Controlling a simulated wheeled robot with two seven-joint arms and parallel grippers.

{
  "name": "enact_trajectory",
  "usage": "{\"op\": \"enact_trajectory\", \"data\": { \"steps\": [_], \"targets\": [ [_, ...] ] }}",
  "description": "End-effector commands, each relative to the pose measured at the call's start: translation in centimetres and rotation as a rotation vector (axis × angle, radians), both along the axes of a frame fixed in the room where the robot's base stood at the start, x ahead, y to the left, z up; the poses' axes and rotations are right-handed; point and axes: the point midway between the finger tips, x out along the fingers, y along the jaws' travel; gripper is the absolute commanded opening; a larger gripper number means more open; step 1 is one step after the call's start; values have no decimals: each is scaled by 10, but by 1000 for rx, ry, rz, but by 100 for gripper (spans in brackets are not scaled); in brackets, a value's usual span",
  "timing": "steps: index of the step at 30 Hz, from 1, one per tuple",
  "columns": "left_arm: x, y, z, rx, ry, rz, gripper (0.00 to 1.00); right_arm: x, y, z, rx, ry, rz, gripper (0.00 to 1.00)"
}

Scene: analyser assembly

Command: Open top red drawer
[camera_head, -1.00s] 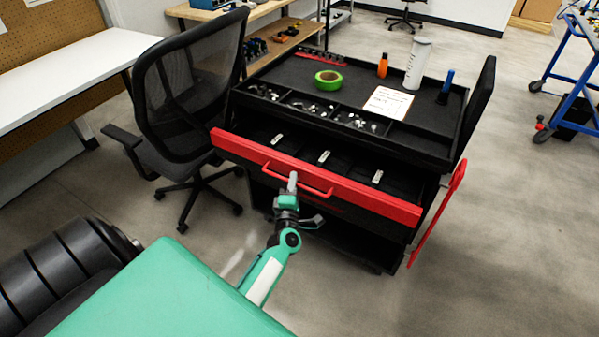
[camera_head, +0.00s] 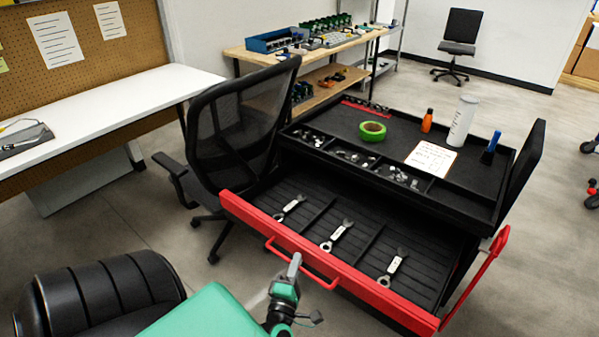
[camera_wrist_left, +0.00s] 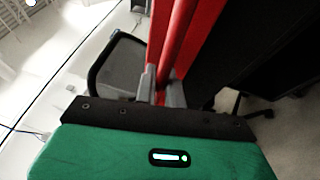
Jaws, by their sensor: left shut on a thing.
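The top red drawer (camera_head: 345,282) of the black tool cart is pulled far out in the head view. Its black interior (camera_head: 312,215) shows several compartments with wrenches lying in them. The red drawer handle (camera_head: 303,264) runs along the front face. In the left wrist view the gripper fingers (camera_wrist_left: 162,90) sit on either side of the red handle bar (camera_wrist_left: 176,40). My right gripper is not in view.
The cart top (camera_head: 400,125) holds green tape (camera_head: 373,131), an orange bottle (camera_head: 427,121), a white bottle (camera_head: 462,122) and a paper (camera_head: 431,158). An office chair (camera_head: 235,125) stands close to the drawer's left end. A red side handle (camera_head: 478,276) juts out at the cart's right. Floor is free at lower right.

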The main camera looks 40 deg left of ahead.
Motion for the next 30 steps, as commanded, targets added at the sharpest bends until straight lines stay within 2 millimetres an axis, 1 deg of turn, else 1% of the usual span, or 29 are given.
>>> {"op": "enact_trajectory", "data": {
  "steps": [8, 9, 10, 20, 23, 24, 26, 30],
  "targets": [
    [0, -1, -1, -2, 2, -2, 0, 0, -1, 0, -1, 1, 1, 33],
    [0, -1, -1, -2, 2, -2, 18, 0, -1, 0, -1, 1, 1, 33],
    [0, -1, -1, -2, 2, -2, 20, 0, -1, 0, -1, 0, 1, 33],
    [-2, -2, -1, -1, 2, -1, 20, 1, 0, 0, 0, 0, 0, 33],
    [-10, -6, -4, -2, 2, -2, 20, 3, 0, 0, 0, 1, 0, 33],
    [-16, -9, -6, -3, 3, -1, 20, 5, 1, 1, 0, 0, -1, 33],
    [-25, -14, -8, -2, 4, -1, 20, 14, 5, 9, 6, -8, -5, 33],
    [-52, -29, -14, -3, 5, -1, 20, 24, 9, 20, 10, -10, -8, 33]
  ]
}}
